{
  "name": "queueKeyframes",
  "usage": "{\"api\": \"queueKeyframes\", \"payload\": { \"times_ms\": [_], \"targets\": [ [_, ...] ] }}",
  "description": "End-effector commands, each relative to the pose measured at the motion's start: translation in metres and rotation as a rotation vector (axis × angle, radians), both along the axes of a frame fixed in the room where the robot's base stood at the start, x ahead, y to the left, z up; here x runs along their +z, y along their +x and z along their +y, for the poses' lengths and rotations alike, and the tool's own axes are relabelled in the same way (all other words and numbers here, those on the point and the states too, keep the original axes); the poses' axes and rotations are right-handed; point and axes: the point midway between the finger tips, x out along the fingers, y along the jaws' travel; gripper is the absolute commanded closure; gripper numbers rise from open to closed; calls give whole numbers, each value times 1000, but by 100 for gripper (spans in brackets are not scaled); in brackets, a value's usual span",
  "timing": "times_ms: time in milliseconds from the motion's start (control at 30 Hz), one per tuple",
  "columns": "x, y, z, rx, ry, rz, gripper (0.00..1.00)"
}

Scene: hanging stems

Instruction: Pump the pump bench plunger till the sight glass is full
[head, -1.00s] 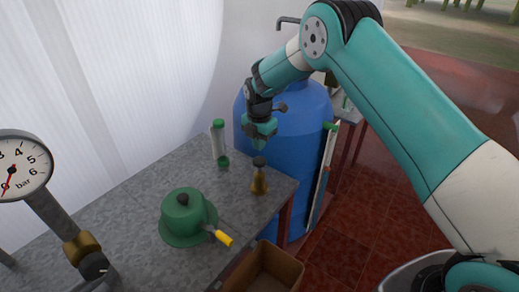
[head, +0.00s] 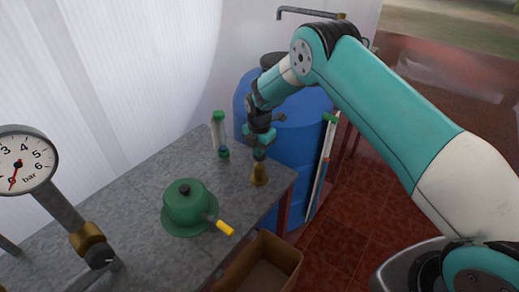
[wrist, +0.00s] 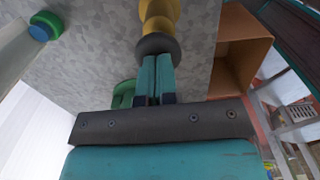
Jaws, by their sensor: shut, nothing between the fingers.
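A brass pump plunger (head: 259,177) stands near the right corner of the grey bench. Its brass body (wrist: 160,12) and dark round knob (wrist: 157,44) show in the wrist view. My gripper (head: 260,157) is shut and empty, pointing down right over the plunger. In the wrist view its closed fingertips (wrist: 157,60) meet or nearly meet the knob; contact is not certain. The sight glass (head: 218,132) is a clear upright tube with green ends, left of my gripper. A little blue shows near its base; the rest looks pale. Its lower end shows in the wrist view (wrist: 15,48).
A green domed device (head: 187,208) with a yellow handle sits on the bench (head: 150,190). A pressure gauge (head: 22,160) rises at the left. A blue barrel (head: 300,145) stands behind the bench corner. An open cardboard box (head: 285,258) is below the front edge.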

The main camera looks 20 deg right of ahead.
Motion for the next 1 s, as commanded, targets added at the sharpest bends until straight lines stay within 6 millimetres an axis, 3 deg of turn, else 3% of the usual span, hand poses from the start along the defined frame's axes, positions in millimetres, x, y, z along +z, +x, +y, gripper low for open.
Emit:
{"api": "queueKeyframes", "payload": {
  "times_ms": [33,133,567,733,1000],
  "targets": [
    [-16,-1,0,0,0,1,100],
    [-27,-1,0,0,0,1,100],
    [-28,-2,0,0,-1,5,100],
    [-8,-2,1,1,-1,3,100],
    [46,-1,3,3,1,-7,100]
  ]
}}
